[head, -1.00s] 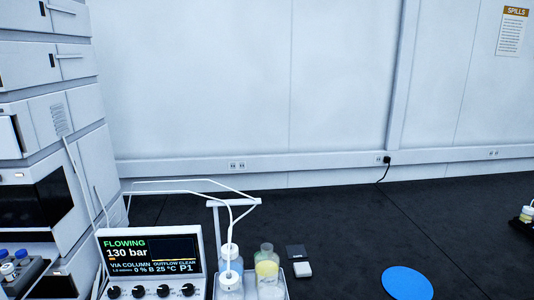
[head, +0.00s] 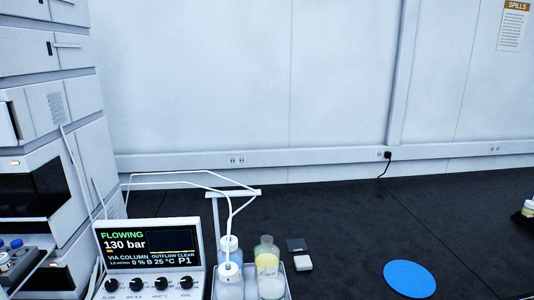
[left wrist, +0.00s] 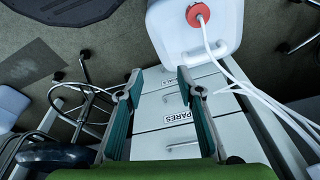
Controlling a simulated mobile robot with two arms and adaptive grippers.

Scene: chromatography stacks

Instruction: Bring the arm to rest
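My left gripper (left wrist: 158,90) shows in the left wrist view with its two fingers apart and nothing between them. Beyond it are white drawers (left wrist: 175,140), one labelled "SPARES", and a white container with a red cap (left wrist: 198,15) and tubing in it. The gripper appears apart from these. Neither gripper shows in the head view, and the right gripper is in no frame.
In the head view a control unit (head: 150,245) reads "FLOWING 130 bar". A stacked instrument (head: 70,130) is at left. A blue disc (head: 408,278) lies on the otherwise largely clear dark bench (head: 340,225).

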